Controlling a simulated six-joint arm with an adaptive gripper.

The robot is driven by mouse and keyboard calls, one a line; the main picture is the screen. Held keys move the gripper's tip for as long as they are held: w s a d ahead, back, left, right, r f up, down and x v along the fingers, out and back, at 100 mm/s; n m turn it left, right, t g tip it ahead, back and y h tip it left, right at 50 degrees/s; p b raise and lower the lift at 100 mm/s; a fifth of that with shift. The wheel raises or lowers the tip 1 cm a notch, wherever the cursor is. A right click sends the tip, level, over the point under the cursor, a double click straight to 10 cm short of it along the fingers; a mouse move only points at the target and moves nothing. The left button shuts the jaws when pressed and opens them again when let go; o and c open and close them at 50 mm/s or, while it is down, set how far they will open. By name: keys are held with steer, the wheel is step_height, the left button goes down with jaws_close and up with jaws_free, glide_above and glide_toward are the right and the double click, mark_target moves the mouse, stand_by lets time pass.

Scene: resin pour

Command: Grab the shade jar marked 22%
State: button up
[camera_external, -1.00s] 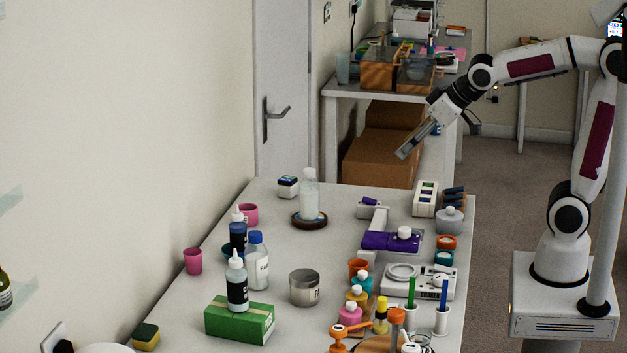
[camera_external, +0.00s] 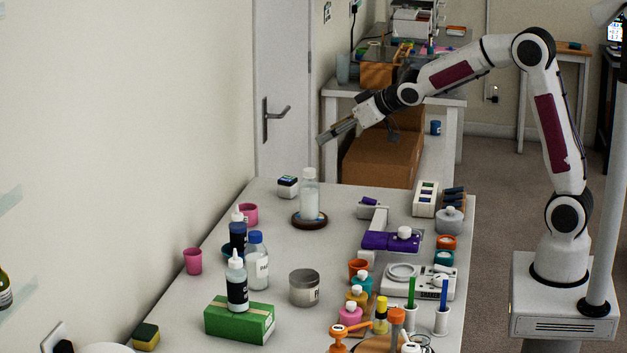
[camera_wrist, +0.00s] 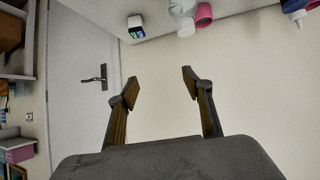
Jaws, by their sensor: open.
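No 22% mark is legible, so I cannot tell which jar carries it. Small stoppered jars stand near the table's front: a teal one (camera_external: 363,284), a yellow one (camera_external: 357,300) and a pink one (camera_external: 350,314). My gripper (camera_external: 322,138) is high above the table's far end, well apart from all of these. In the wrist view its two fingers (camera_wrist: 160,84) are spread with nothing between them.
A clear bottle (camera_external: 309,197) stands on a dark round base below my gripper. A purple device (camera_external: 390,241) sits right of centre. Bottles and a green box (camera_external: 239,321) crowd the left.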

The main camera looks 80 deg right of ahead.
steer(key=w+d+f+t, duration=0.1)
steer(key=w+d+f, duration=0.4)
steer(key=w+d, duration=0.15)
steer(key=t, duration=0.2)
glide_above(294, 181)
step_height(294, 181, down, 7)
steer(key=shift+s+f, duration=0.2)
steer(key=shift+s, duration=0.1)
steer(key=shift+g, duration=0.3)
steer(key=shift+f, duration=1.75)
steer(key=shift+f, duration=0.1)
step_height(294, 181, down, 3)
steer(key=shift+f, duration=0.15)
steer(key=shift+x, duration=1.55)
